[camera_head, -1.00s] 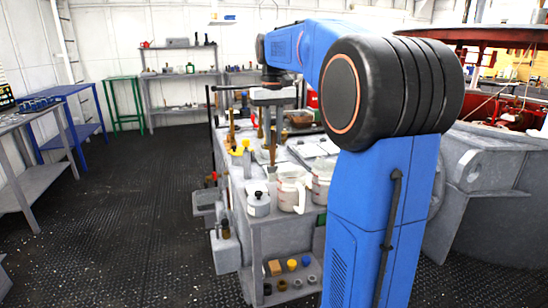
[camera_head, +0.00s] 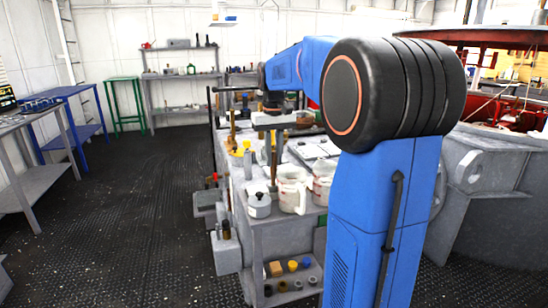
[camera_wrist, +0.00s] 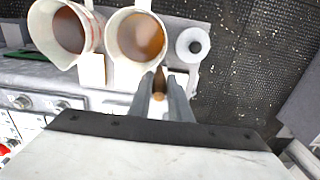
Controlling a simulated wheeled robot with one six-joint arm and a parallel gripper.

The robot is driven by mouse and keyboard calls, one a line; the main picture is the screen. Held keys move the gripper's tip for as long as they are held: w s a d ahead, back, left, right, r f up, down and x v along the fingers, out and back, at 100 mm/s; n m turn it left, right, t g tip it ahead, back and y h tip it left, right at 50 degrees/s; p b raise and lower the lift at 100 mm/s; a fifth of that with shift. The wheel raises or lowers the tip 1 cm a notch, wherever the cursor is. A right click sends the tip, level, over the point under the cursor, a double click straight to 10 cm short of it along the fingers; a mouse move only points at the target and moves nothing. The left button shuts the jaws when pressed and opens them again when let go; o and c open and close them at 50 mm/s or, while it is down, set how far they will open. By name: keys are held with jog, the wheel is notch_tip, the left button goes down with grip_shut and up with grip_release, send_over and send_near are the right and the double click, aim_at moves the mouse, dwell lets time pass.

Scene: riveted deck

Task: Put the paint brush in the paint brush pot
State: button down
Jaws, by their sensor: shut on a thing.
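My gripper (camera_head: 273,158) is shut on the paint brush (camera_head: 273,177) and holds it upright, brown end down, over the near end of the grey bench. In the wrist view, the brush (camera_wrist: 160,78) shows as a brown tip between the two grey fingers (camera_wrist: 168,84). It is just below the right-hand jug and apart from the lidded white container. I cannot tell surely which vessel is the paint brush pot; a yellow-topped pot (camera_head: 240,150) stands left of my gripper, with brown handles near it.
Two white jugs (camera_head: 291,192) (camera_head: 323,184) with brown liquid stand right of my gripper. A lidded white container (camera_head: 259,206) stands at the bench's near corner. A lower shelf (camera_head: 290,288) holds small caps. The dark floor (camera_head: 130,215) to the left is clear.

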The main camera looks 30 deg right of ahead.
jog(key=c, duration=1.6)
grip_release()
jog(key=shift+c, duration=0.2)
notch_tip(320, 180, up, 12)
